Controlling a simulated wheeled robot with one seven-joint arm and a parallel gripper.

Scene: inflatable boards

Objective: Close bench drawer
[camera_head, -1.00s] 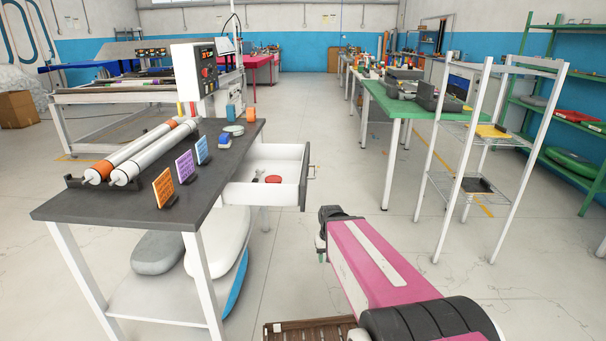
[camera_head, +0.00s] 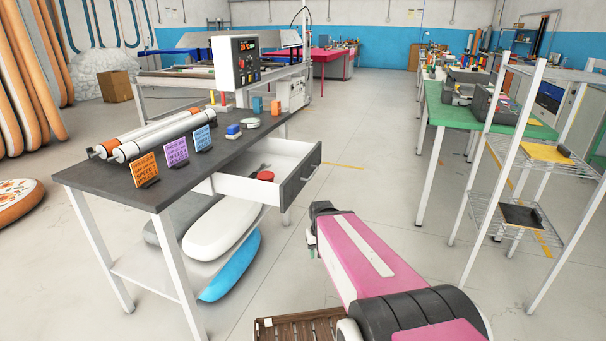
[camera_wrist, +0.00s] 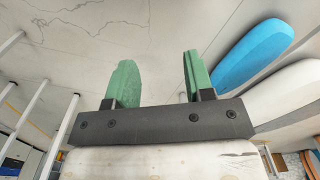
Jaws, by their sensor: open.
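The bench (camera_head: 100,182) has a dark top and white legs, and stands left of centre in the head view. Its white drawer (camera_head: 243,187) is pulled out on the right side, with a dark front panel (camera_head: 301,176) and a handle. A red round item (camera_head: 265,175) lies inside. My gripper (camera_head: 311,246) is below and just right of the drawer front in the picture, apart from it. In the wrist view its two green fingers (camera_wrist: 158,80) stand apart with nothing between them. The drawer is not visible in the wrist view.
Inflatable boards (camera_head: 230,266) lie on the bench's lower shelf and show in the wrist view (camera_wrist: 252,55). A white wire rack (camera_head: 500,212) stands to the right, with a green table (camera_head: 450,115) behind it. Clear floor (camera_head: 370,185) lies between bench and rack.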

